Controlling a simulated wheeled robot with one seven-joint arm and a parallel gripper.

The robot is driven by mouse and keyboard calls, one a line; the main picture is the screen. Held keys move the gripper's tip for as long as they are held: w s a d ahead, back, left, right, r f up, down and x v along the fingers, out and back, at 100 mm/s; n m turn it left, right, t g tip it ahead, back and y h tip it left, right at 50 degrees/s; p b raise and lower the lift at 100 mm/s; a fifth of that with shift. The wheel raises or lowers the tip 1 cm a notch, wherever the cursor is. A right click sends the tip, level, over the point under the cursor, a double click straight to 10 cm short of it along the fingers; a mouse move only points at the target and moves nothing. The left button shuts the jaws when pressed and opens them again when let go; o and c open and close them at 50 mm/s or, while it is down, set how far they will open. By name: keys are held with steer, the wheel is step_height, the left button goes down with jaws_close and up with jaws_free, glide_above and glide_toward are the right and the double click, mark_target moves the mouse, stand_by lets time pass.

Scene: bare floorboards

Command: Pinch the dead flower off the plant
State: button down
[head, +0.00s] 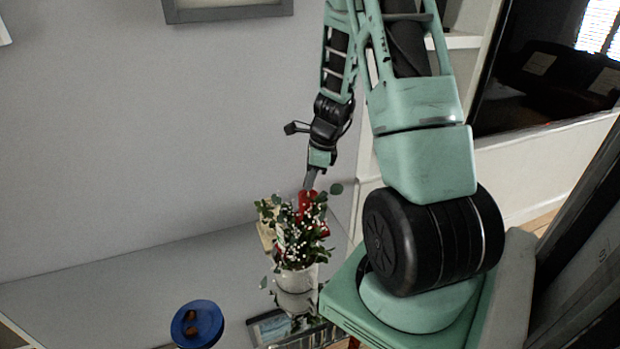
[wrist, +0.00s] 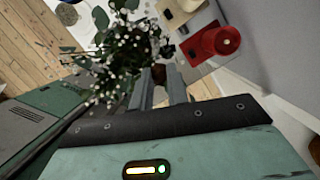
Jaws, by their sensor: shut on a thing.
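The plant (head: 296,240) has green leaves and small white blossoms and stands in a pale pot (head: 296,284). In the wrist view the plant (wrist: 125,55) fills the area left of and beyond the fingers. My gripper (head: 309,184) reaches down to the plant's top from above. In the wrist view my gripper (wrist: 160,72) is shut on a small dark brown thing, which looks like the dead flower (wrist: 158,73), at the plant's edge. Whether its stem is still joined to the plant is hidden by leaves and fingers.
A blue bowl (head: 199,324) with brown bits is at lower left. A grey wall (head: 130,130) rises behind.

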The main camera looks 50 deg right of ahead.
steer(key=shift+r+p, duration=1.2)
steer(key=shift+r, duration=0.25)
steer(key=shift+s, duration=0.1)
